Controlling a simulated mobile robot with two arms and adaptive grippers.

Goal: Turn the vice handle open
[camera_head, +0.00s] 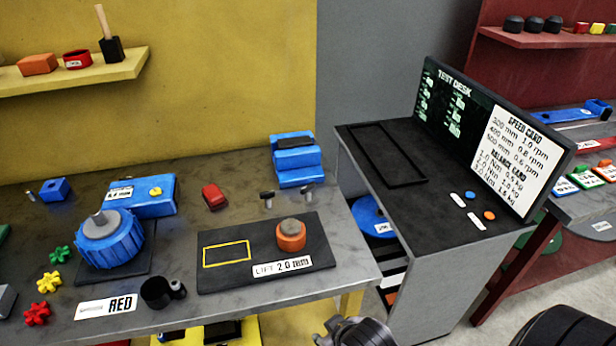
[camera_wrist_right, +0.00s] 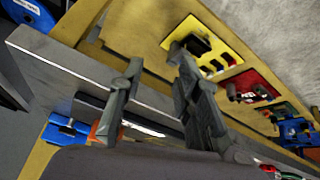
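I cannot make out a clear vice handle. A blue stepped block (camera_head: 295,165) with a dark top stands at the back right of the grey bench, and I cannot tell whether it is the vice. A blue ribbed round unit (camera_head: 108,243) with a grey cylinder on top sits on a dark plate at the left. My right gripper (camera_wrist_right: 155,62) is open and empty in the right wrist view, near the bench edge. Grey metal of my arm shows at the bottom of the head view. My left gripper is not in view.
A black board (camera_head: 220,277) carries a yellow outline and an orange round piece (camera_head: 291,237). A black ring cup (camera_head: 160,292), a RED label (camera_head: 105,305) and coloured star knobs lie at the front left. The test desk (camera_head: 440,230) stands right of the bench.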

